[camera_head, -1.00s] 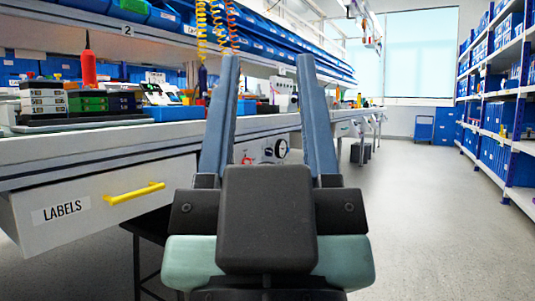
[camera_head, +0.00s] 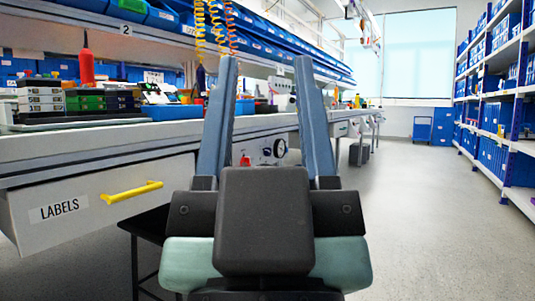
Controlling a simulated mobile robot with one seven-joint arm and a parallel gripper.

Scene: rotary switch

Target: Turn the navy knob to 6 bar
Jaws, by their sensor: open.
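My gripper (camera_head: 266,62) is in the middle of the head view. Its two blue-grey fingers point up and away, wide apart, with nothing between them. Beyond the fingers, under the bench's front edge, is a pale panel with a round white dial gauge (camera_head: 280,148). A small dark knob (camera_head: 267,153) shows just left of the gauge; it is too small to read its colour, its pointer or any bar marks. My gripper is apart from the panel, well in front of it. My gripper's body hides what lies below the panel.
A long workbench (camera_head: 100,146) runs along the left, with boxes and tools on top. An open drawer (camera_head: 60,230) marked LABELS, with a yellow handle (camera_head: 132,192), sticks out at the left. Shelving (camera_head: 505,100) stands at the right. The grey floor (camera_head: 420,220) between is clear.

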